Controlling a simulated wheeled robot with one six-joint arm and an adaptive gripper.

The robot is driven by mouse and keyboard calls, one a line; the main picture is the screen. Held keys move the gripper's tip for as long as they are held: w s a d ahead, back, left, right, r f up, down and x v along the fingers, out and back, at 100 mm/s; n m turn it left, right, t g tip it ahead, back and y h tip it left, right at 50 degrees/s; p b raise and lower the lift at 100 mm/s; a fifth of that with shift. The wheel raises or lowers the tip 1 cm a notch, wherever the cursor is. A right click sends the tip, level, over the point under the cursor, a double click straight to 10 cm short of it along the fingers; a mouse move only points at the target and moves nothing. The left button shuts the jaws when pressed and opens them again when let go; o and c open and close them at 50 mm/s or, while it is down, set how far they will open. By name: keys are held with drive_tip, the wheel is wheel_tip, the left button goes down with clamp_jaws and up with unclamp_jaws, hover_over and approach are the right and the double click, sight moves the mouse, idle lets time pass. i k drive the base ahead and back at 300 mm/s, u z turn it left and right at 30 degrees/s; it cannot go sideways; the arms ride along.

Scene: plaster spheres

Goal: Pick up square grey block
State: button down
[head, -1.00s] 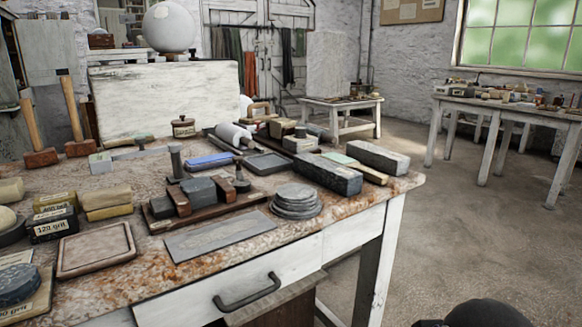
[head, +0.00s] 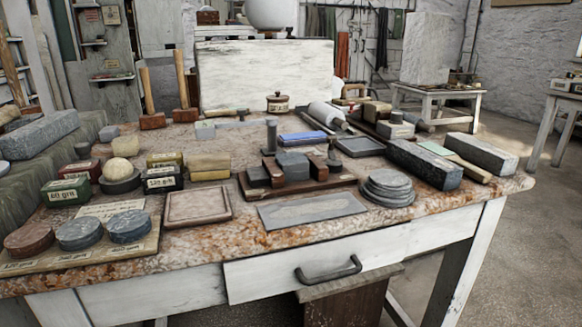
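Several grey blocks are in the head view, and I cannot tell for certain which one is the square grey block. A squat grey block (head: 293,163) sits between brown wooden pieces on a dark wooden board (head: 290,190) mid-table. Two long grey blocks lie at the right, a dark one (head: 425,164) and a lighter one (head: 482,154). A large pale squared stone (head: 425,48) stands on a far stand. My gripper is not in view.
The stone-topped worktable (head: 235,247) is crowded. A grey flat plate (head: 312,210), stacked grey discs (head: 388,188) and a shallow square tray (head: 197,206) lie near its front. An upright white board (head: 265,75) closes off the back. Floor (head: 510,265) is clear at right.

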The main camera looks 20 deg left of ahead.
sight(295, 166)
drive_tip(key=u, duration=1.7)
drive_tip(key=k, duration=0.55)
drive_tip(key=u, duration=1.35)
drive_tip(key=i, duration=0.9)
drive_tip(key=z, duration=2.35)
